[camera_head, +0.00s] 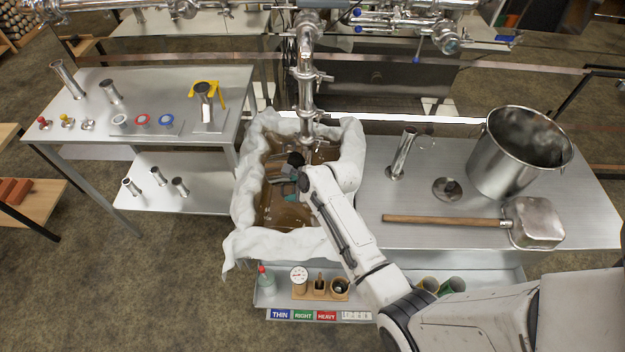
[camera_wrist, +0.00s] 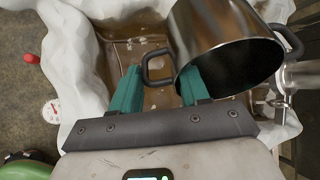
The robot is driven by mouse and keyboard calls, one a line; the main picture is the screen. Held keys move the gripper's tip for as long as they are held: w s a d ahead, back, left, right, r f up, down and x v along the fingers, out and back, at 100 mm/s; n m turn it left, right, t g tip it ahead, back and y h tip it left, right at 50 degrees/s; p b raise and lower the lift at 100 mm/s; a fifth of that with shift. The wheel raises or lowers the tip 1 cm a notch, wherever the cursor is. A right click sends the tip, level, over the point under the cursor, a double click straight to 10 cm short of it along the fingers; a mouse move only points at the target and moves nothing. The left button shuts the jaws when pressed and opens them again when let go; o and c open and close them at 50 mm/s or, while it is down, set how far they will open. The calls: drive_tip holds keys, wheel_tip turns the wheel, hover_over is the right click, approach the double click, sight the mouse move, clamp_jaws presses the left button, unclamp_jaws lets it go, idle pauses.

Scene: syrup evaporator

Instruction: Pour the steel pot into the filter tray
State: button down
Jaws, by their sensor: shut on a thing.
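The filter tray is lined with white cloth (camera_head: 245,190) and has shallow brown liquid (camera_head: 278,205) in it. It stands at the middle of the head view; its cloth also shows in the wrist view (camera_wrist: 80,60). The steel pot (camera_wrist: 215,30) fills the upper right of the wrist view. It is tilted over the tray, with its dark mouth facing the lower right and black handles on both sides. My gripper (camera_wrist: 160,85) has its teal fingers around the near handle. In the head view my gripper (camera_head: 290,185) is over the tray, and the pot is mostly hidden. No stream is visible.
A vertical steel pipe (camera_head: 306,85) comes down close behind my gripper. A gauge stand (camera_head: 318,289) is on the front shelf.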

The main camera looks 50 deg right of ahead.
sight(282, 190)
drive_tip(key=g, duration=0.1)
drive_tip(key=g+h, duration=0.1)
drive_tip(key=shift+w+f+g, duration=0.25)
drive_tip(key=shift+g, duration=0.05)
drive_tip(key=w+g+b, duration=0.1)
drive_tip(key=w+a+f+g+h+b, duration=0.1)
drive_tip(key=w+g+b, duration=0.1)
drive_tip(key=g, duration=0.1)
drive_tip(key=shift+a+f+n+h+b, duration=0.2)
drive_tip(key=shift+f+n+h+b, duration=0.1)
drive_tip(key=shift+h, duration=0.1)
drive_tip(key=w+g+b, duration=0.1)
drive_tip(key=b, duration=0.2)
drive_tip(key=w+a+g+h+b, duration=0.1)
drive_tip(key=b, duration=0.2)
drive_tip(key=w+g+h+b, duration=0.1)
drive_tip(key=g+b, duration=0.1)
drive_tip(key=b, duration=0.1)
drive_tip(key=shift+w+a+r, duration=0.25)
drive_tip(key=shift+w+r, duration=0.1)
drive_tip(key=shift+r, duration=0.05)
